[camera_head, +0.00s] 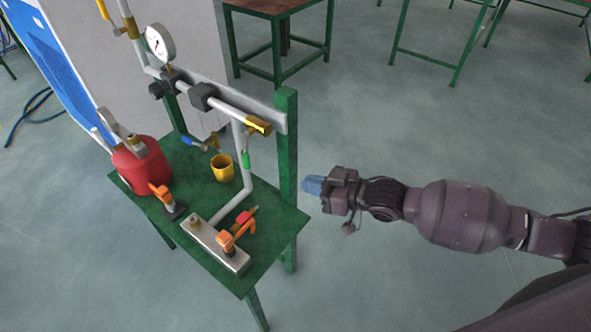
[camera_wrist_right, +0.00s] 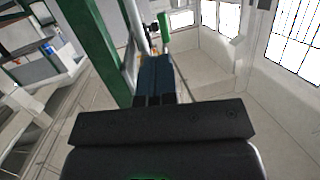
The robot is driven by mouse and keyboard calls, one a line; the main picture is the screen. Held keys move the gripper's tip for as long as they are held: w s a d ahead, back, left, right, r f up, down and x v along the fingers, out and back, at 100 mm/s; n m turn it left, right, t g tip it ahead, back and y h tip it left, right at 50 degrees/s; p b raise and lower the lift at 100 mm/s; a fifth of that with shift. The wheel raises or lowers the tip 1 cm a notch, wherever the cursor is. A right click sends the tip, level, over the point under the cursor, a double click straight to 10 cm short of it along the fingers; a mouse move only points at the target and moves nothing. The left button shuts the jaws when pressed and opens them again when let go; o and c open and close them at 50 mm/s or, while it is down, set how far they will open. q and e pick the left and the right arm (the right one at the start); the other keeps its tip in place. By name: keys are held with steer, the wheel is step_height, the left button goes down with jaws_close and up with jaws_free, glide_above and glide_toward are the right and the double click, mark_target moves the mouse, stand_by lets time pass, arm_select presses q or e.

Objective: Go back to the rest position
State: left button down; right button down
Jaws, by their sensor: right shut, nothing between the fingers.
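My right gripper (camera_head: 313,185) is shut and empty, with blue fingers pointing left. It hangs in the air to the right of the green table (camera_head: 275,232), apart from it and from the green post (camera_head: 287,150). In the right wrist view my right gripper (camera_wrist_right: 154,75) shows its blue fingers together, with the green post (camera_wrist_right: 97,45) to their left. My left gripper is not in either view.
The green table carries a red tank (camera_head: 142,165), a yellow cup (camera_head: 222,168), a grey block with orange clamps (camera_head: 215,243) and a pipe with a gauge (camera_head: 160,42). Other green-legged tables (camera_head: 275,8) stand at the back. The floor around my right arm is clear.

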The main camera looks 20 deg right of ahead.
steer(key=shift+s+d, duration=0.1)
steer(key=shift+d, duration=0.05)
steer(key=s+d+f+m+h, duration=0.2)
steer(key=s+d+f+h, duration=0.2)
steer(key=s, duration=0.2)
steer(key=s+d+f+m+h, duration=0.3)
steer(key=s+f, duration=0.2)
steer(key=s, duration=0.2)
steer(key=s+d+f+m+t+h, duration=0.1)
steer(key=s+d+f+m+h, duration=0.2)
steer(key=s, duration=0.4)
step_height(320, 180, down, 2)
steer(key=shift+d+f+h, duration=0.2)
steer(key=shift+d+h, duration=0.6)
steer(key=shift+d, duration=0.05)
